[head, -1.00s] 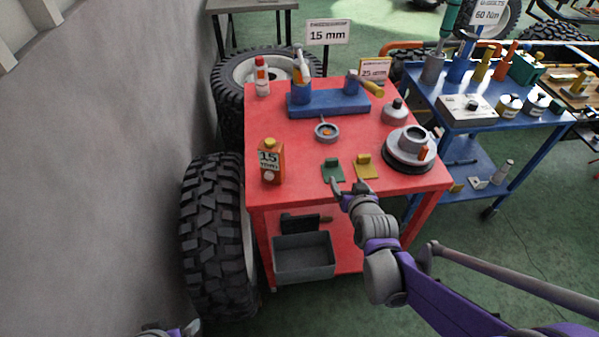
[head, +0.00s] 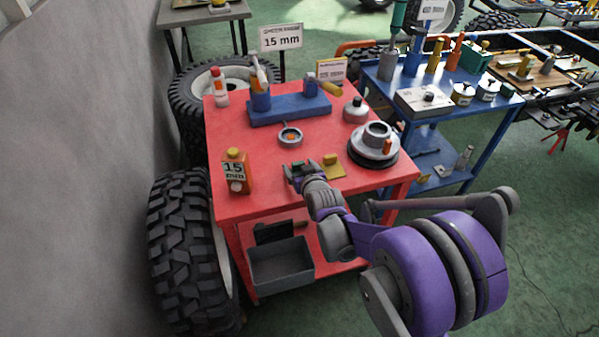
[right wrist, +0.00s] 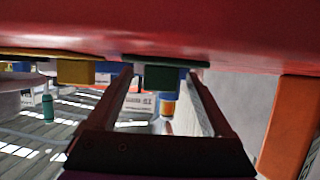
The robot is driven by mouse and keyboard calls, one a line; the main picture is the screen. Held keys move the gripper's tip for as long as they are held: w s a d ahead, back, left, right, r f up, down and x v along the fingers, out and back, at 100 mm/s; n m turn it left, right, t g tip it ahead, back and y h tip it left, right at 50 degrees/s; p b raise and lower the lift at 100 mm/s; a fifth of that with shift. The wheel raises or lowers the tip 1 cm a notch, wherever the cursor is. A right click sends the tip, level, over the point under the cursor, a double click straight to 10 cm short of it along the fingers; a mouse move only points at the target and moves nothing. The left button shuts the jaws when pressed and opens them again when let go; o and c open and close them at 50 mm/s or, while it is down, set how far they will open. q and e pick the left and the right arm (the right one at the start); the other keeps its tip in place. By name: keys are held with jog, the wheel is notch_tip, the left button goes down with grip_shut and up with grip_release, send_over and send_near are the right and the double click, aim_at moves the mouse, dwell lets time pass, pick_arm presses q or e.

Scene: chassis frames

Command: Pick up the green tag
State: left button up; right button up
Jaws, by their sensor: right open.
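The green tag (head: 303,167) lies on the red cart top (head: 265,195), largely hidden by my right gripper in the head view. My right gripper (head: 295,171) is low over the cart's front edge area, at the tag. In the right wrist view, which looks upside down, the open fingers (right wrist: 163,84) stand on either side of the tag's upright green block (right wrist: 162,78). Whether they touch it I cannot tell. My left gripper is out of view.
A yellow tag (head: 332,168) lies just right of the green one. A grey ring (head: 290,136) lies behind, and a round grey hub (head: 374,146) stands at right. A blue block (head: 289,111) is at the back.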

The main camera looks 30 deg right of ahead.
jog(key=shift+w+f, duration=0.15)
jog(key=shift+w, duration=0.1)
grip_shut()
dwell(0.3)
